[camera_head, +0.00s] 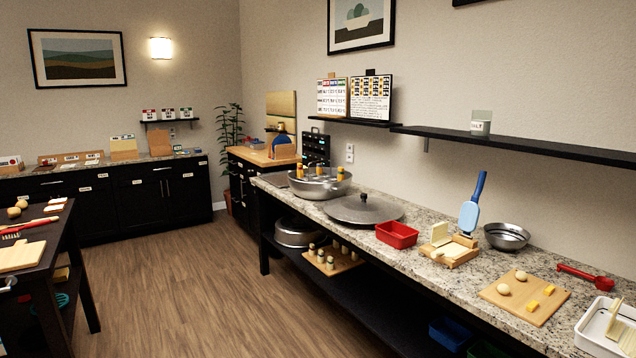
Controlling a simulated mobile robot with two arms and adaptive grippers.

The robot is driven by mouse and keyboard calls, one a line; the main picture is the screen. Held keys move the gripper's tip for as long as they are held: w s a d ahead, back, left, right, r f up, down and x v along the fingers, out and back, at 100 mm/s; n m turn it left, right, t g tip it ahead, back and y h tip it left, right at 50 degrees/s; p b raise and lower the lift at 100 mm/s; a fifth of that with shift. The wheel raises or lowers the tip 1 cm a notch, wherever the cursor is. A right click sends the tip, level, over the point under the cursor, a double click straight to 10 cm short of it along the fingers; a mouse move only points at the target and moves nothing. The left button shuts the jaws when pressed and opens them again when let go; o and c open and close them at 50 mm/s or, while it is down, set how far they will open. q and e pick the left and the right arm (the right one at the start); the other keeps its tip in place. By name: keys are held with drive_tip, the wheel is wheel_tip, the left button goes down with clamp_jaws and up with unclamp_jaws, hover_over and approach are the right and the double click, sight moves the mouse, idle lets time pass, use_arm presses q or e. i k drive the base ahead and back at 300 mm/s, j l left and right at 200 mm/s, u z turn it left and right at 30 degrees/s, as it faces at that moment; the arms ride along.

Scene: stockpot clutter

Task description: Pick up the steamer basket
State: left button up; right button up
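A wide silver pot (300,189) stands at the far end of the granite counter on the right. Several upright yellow-orange pieces and thin metal parts show at its top. I cannot tell whether these belong to a steamer basket. A large grey lid (385,212) with a dark knob lies flat on the counter just in front of the pot. Another round silver vessel (296,234) sits on the lower shelf, partly hidden under the counter; I cannot tell if it is the steamer basket. Neither of my grippers is in view.
The granite counter (452,285) also holds a red bin (397,235), a wooden press (450,250), a metal bowl (506,236), a cutting board (525,308) and a white tray (590,340). A dark table (60,232) stands at left. Wooden floor (190,290) between them is clear.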

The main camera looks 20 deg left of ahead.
sight(325, 178)
drive_tip(key=i+j+u, duration=1.2)
drive_tip(key=i, duration=0.2)
drive_tip(key=i+u, duration=0.4)
drive_tip(key=i, duration=0.9)
drive_tip(key=i+j+z, duration=0.15)
drive_tip(key=i, duration=0.8)
